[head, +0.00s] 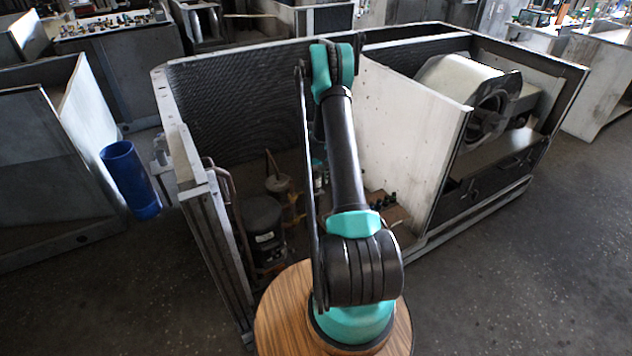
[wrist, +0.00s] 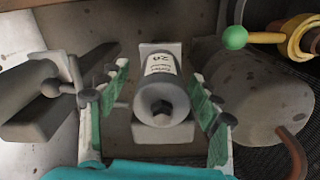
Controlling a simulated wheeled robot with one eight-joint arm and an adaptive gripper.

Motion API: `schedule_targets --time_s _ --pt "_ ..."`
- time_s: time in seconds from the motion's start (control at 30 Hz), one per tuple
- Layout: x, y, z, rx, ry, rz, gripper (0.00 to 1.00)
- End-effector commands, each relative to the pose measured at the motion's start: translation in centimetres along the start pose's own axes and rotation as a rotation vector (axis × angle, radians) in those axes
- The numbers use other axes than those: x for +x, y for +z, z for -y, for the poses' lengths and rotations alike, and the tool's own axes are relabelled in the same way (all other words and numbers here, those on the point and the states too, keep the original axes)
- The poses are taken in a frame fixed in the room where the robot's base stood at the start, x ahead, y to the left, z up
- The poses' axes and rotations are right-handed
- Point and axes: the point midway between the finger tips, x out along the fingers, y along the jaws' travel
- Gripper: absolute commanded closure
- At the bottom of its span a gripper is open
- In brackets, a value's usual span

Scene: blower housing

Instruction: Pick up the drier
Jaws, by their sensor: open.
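The drier (wrist: 162,90) appears to be the grey canister with a white printed label in the middle of the wrist view. It is seen nearly end-on, with a dark round fitting at its near end. My gripper (wrist: 160,72) is open, with one green-padded finger on each side of the drier in the picture. Gaps show between the fingers and the drier, so it is not gripped. In the head view my arm reaches down into the open housing (head: 225,95). The gripper is mostly hidden behind the arm there, and I cannot make out the drier.
In the wrist view, a grey cylinder (wrist: 245,95) lies right of the fingers, with a green ball knob (wrist: 235,37) above it. A grey part with a knob (wrist: 45,90) is close on the left. In the head view, a dark compressor (head: 262,225) and a blower (head: 470,85) sit in the housing.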

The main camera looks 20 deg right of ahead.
Motion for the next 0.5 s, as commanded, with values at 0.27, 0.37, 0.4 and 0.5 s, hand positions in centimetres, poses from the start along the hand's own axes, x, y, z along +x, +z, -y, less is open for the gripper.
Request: schedule_targets --time_s 0.27,0.37,0.4,0.5 --pt "3.0 0.0 0.1 0.0 0.0 0.0 0.36" --pt "3.1 0.0 0.1 0.0 0.0 0.0 0.36" --pt "3.1 0.0 0.1 0.0 0.0 0.0 0.36" --pt "3.0 0.0 0.1 0.0 0.0 0.0 0.36"
